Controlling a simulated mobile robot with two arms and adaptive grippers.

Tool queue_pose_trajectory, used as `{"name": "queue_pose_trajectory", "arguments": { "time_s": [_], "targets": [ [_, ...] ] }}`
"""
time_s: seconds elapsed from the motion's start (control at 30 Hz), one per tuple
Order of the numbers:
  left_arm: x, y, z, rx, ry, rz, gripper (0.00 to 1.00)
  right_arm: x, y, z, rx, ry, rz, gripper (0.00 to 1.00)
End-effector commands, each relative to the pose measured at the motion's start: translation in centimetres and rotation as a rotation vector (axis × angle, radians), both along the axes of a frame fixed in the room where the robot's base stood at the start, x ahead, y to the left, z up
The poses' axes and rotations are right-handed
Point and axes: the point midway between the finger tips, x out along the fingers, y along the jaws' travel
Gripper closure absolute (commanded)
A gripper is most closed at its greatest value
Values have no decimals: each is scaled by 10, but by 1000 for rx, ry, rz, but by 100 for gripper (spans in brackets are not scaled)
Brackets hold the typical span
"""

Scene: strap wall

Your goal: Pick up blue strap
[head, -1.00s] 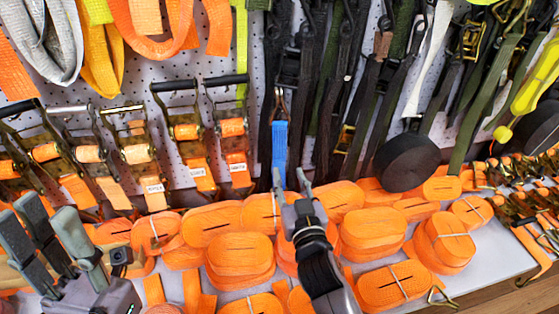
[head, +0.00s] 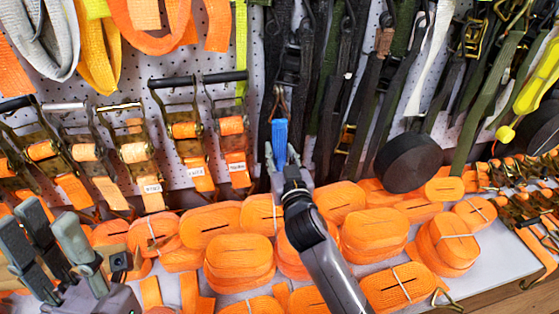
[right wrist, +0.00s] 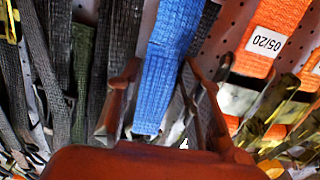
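The blue strap (head: 280,138) hangs from a hook on the pegboard wall, left of the dark straps. It also shows in the right wrist view (right wrist: 165,65), running down the middle. My right gripper (head: 287,160) is at the lower part of the strap. In the right wrist view my right gripper (right wrist: 165,85) is open, one finger on each side of the strap, with gaps between. The strap's lower end is hidden in the head view. My left gripper (head: 45,225) is at the lower left, fingers apart and empty, away from the strap.
Orange ratchet straps (head: 195,140) hang to the left and dark straps (head: 340,100) to the right. Several orange strap rolls (head: 238,260) fill the pale shelf (head: 500,270) below. A black roll (head: 408,163) hangs at the right.

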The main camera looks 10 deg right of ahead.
Motion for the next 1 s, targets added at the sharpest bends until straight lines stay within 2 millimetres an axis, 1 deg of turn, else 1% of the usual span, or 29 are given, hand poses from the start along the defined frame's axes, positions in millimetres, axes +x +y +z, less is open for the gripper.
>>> {"name": "queue_pose_trajectory", "arguments": {
  "time_s": [0.07, 0.57, 1.0],
  "targets": [
    [0, 0, 0, 0, 0, 0, 67, 0, 0, 0, 0, 0, 0, 66],
    [0, 0, 0, 0, 0, 1, 67, -1, 0, 0, 0, 0, 0, 100],
    [0, 0, 2, 0, -1, 1, 67, 0, 0, 3, 1, -3, 1, 100]
  ]
}}
